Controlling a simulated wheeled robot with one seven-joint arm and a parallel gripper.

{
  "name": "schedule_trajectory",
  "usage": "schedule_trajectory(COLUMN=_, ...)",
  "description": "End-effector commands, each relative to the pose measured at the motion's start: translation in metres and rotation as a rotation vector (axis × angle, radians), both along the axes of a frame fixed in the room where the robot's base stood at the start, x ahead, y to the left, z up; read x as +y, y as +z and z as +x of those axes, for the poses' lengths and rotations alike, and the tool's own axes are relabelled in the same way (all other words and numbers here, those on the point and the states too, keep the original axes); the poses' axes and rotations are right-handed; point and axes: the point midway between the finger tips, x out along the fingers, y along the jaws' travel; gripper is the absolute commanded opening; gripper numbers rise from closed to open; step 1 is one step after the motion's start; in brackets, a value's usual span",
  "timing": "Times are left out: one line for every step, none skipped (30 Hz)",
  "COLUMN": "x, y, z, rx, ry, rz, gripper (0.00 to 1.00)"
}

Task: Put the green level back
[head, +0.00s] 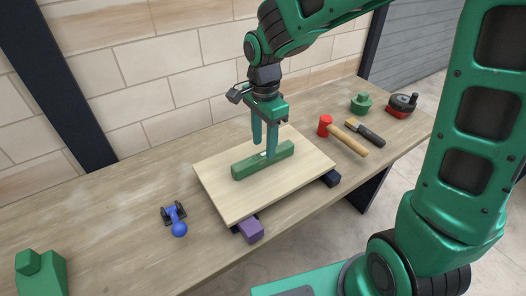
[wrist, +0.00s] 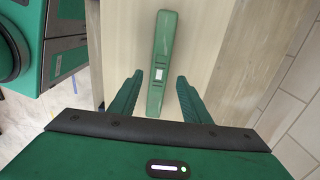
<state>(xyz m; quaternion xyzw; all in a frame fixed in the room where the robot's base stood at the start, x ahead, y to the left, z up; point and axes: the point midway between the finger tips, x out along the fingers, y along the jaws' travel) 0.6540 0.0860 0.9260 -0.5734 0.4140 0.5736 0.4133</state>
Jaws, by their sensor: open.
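The green level (head: 246,167) lies on a pale wooden board (head: 225,207) on the workbench. It also shows in the wrist view as a long green bar (wrist: 166,40) with a small white vial window near its middle. My gripper (head: 264,150) is open and points down at the level. In the wrist view, the two green fingers (wrist: 160,78) stand on either side of the bar, with a visible gap on each side. I cannot tell how far the fingertips are above the board.
A red-headed hammer (head: 347,139), a brush-like tool (head: 365,132), a green weight-like object (head: 361,103) and a red-and-black tape measure (head: 402,105) lie right. A blue tool (head: 176,219) and green block (head: 40,273) lie left. A purple block (head: 250,229) sits at the board's front edge.

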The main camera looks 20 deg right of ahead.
Motion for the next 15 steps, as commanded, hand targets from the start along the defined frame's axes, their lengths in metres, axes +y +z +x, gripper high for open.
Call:
schedule_trajectory(x=0.0, y=0.011, z=0.002, rx=-0.005, ry=0.0, rz=0.001, gripper=0.43)
schedule_trajectory(x=0.001, y=0.017, z=0.002, rx=-0.005, ry=0.0, rz=0.002, gripper=0.43)
schedule_trajectory(x=0.0, y=0.024, z=0.001, rx=-0.004, ry=0.0, rz=0.001, gripper=0.43)
schedule_trajectory(x=0.0, y=0.029, z=0.001, rx=-0.004, ry=0.0, rz=0.001, gripper=0.43)
schedule_trajectory(x=0.0, y=0.034, z=0.001, rx=-0.003, ry=-0.001, rz=0.0, gripper=0.43)
schedule_trajectory(x=0.0, y=0.039, z=0.002, rx=-0.004, ry=-0.001, rz=0.001, gripper=0.43)
schedule_trajectory(x=0.0, y=0.043, z=0.001, rx=-0.002, ry=-0.001, rz=0.001, gripper=0.43)
schedule_trajectory(x=0.0, y=0.047, z=0.001, rx=-0.003, ry=-0.001, rz=0.001, gripper=0.43)
schedule_trajectory(x=0.0, y=0.051, z=0.001, rx=-0.003, ry=0.0, rz=0.001, gripper=0.43)
schedule_trajectory(x=0.0, y=0.053, z=0.001, rx=-0.002, ry=0.0, rz=0.001, gripper=0.43)
schedule_trajectory(x=0.0, y=0.055, z=0.001, rx=-0.001, ry=0.0, rz=0.001, gripper=0.43)
schedule_trajectory(x=0.0, y=0.057, z=0.001, rx=-0.001, ry=0.0, rz=0.001, gripper=0.43)
schedule_trajectory(x=0.0, y=0.058, z=0.001, rx=-0.001, ry=0.0, rz=0.001, gripper=0.43)
schedule_trajectory(x=0.0, y=0.059, z=0.001, rx=0.0, ry=0.0, rz=0.001, gripper=0.43)
schedule_trajectory(x=0.0, y=0.06, z=0.001, rx=0.0, ry=0.0, rz=0.001, gripper=0.43)
